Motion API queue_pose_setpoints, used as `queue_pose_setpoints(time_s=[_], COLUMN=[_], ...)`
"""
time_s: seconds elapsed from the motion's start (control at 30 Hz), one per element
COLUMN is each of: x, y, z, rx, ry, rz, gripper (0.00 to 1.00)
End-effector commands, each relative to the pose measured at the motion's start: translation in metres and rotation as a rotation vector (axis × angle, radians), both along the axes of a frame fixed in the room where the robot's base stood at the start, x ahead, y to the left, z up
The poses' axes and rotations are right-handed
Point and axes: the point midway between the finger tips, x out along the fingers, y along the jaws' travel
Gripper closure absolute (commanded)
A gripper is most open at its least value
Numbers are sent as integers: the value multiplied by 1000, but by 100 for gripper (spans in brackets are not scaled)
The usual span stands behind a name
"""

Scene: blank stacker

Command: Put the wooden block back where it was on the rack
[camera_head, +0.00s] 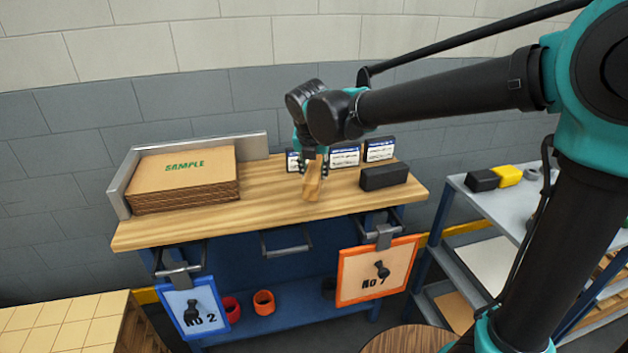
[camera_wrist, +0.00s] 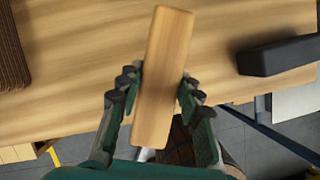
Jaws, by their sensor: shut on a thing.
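The wooden block (camera_wrist: 165,75) is a long light-wood bar, held between the fingers of my gripper (camera_wrist: 157,95) in the wrist view. My gripper is shut on it, with a finger on each long side. In the head view the block (camera_head: 312,186) hangs below my gripper (camera_head: 313,170) at the middle of the workbench top (camera_head: 270,205). I cannot tell whether its lower end touches the top. The rack (camera_head: 478,225) that I take to be meant is the grey metal shelf unit at the right, partly hidden by my arm.
A black block (camera_head: 385,176) lies right of my gripper. Small labelled boxes (camera_head: 345,156) stand behind. A SAMPLE cardboard stack (camera_head: 185,178) sits at the left in a metal corner guide. Bare bench lies left of my gripper.

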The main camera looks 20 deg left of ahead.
Motion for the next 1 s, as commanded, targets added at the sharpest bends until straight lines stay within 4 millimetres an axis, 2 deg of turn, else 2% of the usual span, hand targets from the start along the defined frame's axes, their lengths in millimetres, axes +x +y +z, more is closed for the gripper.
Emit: queue_pose_setpoints(time_s=[0.1, 0.23, 0.63, 0.67, 0.8, 1.0], x=[0, 0, 0, 0, 0, 0], y=[0, 0, 0, 0, 0, 0], z=[-17, -30, -34, -34, -34, -34], rx=[0, 0, 0, 0, 0, 0], ry=[0, 0, 0, 0, 0, 0], rz=[0, 0, 0, 0, 0, 0], gripper=[100, 100, 100, 61, 44, 44])
